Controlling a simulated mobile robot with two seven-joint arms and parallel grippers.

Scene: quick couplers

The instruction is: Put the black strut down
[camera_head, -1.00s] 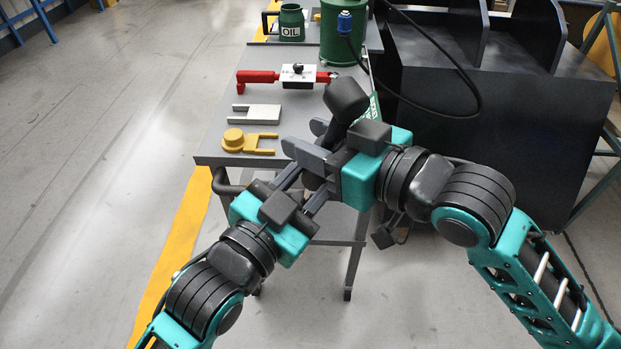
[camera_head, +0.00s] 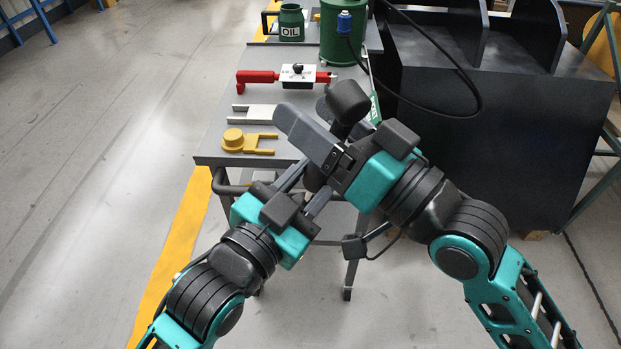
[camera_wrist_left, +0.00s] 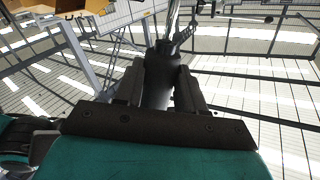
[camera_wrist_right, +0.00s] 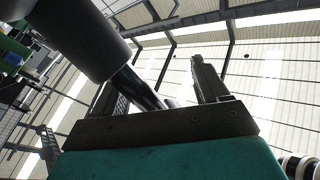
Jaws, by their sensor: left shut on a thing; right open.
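The black strut (camera_head: 347,100) is off the table, held tilted in front of the table's near right corner, its thick dark end up. My left gripper (camera_head: 318,178) is shut on the strut. The left wrist view shows the strut's dark body (camera_wrist_left: 158,80) between the fingers. My right gripper (camera_head: 303,110) is open, its fingers beside the strut just below the thick end. In the right wrist view the thick end (camera_wrist_right: 80,38) is close, and a thinner rod runs down by the left finger. The right gripper and arms hide the strut's middle in the head view.
The grey table (camera_head: 225,128) carries a yellow part (camera_head: 235,140), a light grey fork (camera_head: 262,113), a red tool (camera_head: 258,77), a green oil can (camera_head: 291,22) and a green drum (camera_head: 338,45) with a cable. A dark cabinet (camera_head: 480,140) stands right.

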